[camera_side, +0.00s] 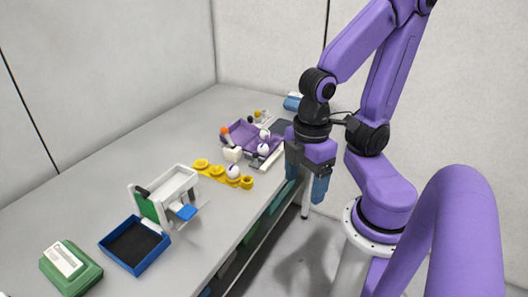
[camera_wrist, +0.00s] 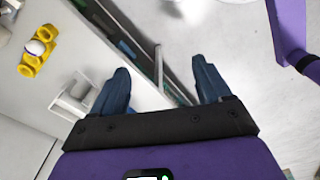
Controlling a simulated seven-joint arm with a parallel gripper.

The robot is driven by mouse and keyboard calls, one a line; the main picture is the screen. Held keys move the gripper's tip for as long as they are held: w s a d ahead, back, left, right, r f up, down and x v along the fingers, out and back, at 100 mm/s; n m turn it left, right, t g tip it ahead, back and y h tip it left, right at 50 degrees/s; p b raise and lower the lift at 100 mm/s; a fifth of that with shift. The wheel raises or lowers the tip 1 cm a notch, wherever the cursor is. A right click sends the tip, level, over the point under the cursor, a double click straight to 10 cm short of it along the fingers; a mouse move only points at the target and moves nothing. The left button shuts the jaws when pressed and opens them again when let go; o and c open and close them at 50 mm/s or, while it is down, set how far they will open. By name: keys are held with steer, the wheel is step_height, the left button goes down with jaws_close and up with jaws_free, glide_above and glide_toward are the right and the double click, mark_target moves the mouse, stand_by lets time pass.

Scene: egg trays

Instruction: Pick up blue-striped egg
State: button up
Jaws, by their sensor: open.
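A white egg (camera_side: 233,171) with a bluish-purple band sits in a yellow holder (camera_side: 202,164) near the table's right edge. The egg also shows at the upper left of the wrist view (camera_wrist: 36,47), in the yellow holder (camera_wrist: 27,70). Two more pale eggs with dark bluish marks, a nearer one (camera_side: 263,149) and a farther one (camera_side: 265,134), are at the purple tray (camera_side: 240,130). The stripe colours are too small to tell apart surely. My gripper (camera_side: 306,178) is open and empty, pointing down beyond the table edge, right of the eggs; its blue fingers (camera_wrist: 161,72) are apart.
A white stand with a green panel (camera_side: 150,209), a blue dark-lined tray (camera_side: 135,250) and a green box (camera_side: 70,266) stand at the front left. A shelf with coloured items (camera_side: 262,222) lies under the table edge. The table's left rear is clear.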

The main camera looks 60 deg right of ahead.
steer(key=w+a+r+m+h, duration=0.1)
steer(key=w+r+m, duration=0.1)
steer(key=w+m, duration=0.95)
steer(key=w+d+f+m+g+h, duration=0.1)
steer(key=w+d+m, duration=0.5)
steer(key=w+d, duration=0.4)
steer(key=w+d+f+m+g, duration=0.1)
steer(key=w+d+f+m, duration=0.1)
steer(key=w+d+m, duration=0.8)
steer(key=m+g, duration=0.2)
steer(key=m, duration=0.3)
glide_toward(263, 151)
steer(key=shift+m+y, duration=0.25)
steer(key=shift+y, duration=0.05)
steer(key=shift+s+d+f, duration=0.25)
steer(key=shift+d+f, duration=0.3)
steer(key=shift+f, duration=0.75)
steer(key=shift+s+d+f, duration=0.25)
steer(key=shift+d+f, duration=0.25)
steer(key=shift+f, duration=0.8)
steer(key=shift+s+d+f, duration=0.25)
steer(key=shift+d+f, duration=0.3)
steer(key=shift+f, duration=0.8)
steer(key=c, duration=0.8)
